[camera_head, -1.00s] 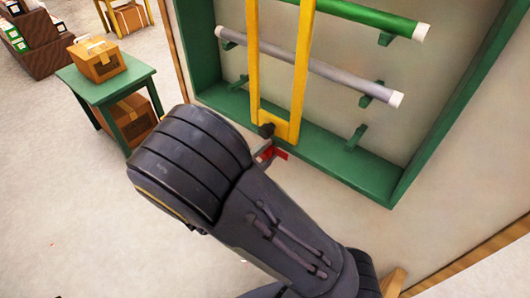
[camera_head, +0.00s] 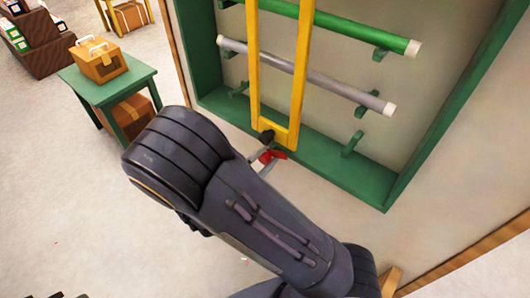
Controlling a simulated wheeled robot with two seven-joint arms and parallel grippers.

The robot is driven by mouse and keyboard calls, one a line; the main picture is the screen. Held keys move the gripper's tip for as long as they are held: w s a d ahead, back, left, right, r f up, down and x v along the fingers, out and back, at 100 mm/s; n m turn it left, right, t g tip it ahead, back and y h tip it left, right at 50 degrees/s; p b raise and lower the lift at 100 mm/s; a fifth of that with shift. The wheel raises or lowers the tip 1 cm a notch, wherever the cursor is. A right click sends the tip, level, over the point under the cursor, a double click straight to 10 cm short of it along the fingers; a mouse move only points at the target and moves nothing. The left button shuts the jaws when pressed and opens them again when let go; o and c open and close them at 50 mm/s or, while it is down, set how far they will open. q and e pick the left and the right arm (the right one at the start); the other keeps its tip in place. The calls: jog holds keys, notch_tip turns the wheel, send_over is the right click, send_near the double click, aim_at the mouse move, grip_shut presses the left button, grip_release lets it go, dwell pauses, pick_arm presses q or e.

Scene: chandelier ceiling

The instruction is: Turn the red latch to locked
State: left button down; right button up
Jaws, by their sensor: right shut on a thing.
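The red latch (camera_head: 272,155) sits at the bottom of the yellow bar frame (camera_head: 279,127), by the lower edge of the green wall rack (camera_head: 345,173). A dark round knob (camera_head: 266,136) is just above it. My right gripper (camera_head: 262,157) is shut on the red latch; its fingertips are small here and mostly hidden behind my dark right arm, which crosses the lower middle of the view. My left gripper is not in view.
The rack holds a green tube (camera_head: 340,25) and a grey tube (camera_head: 330,78) on green pegs. A green table (camera_head: 98,90) with a box (camera_head: 99,62) stands at the left. The floor between is clear.

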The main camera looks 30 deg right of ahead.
jog(key=n+p, duration=0.2)
jog(key=n, duration=0.1)
jog(key=shift+r+n, duration=0.15)
jog(key=shift+n, duration=0.25)
jog(key=n+p, duration=0.2)
jog(key=n, duration=0.1)
jog(key=shift+n+p, duration=0.3)
jog(key=shift+p, duration=0.05)
jog(key=n+p, duration=0.1)
jog(key=n, duration=0.2)
jog(key=shift+p, duration=0.4)
jog(key=shift+w+n+p, duration=0.1)
jog(key=shift+n+p, duration=0.4)
jog(key=shift+n, duration=0.7)
jog(key=shift+f, duration=0.2)
jog(key=o, duration=1)
jog(key=shift+c, duration=0.2)
jog(key=shift+a, duration=0.1)
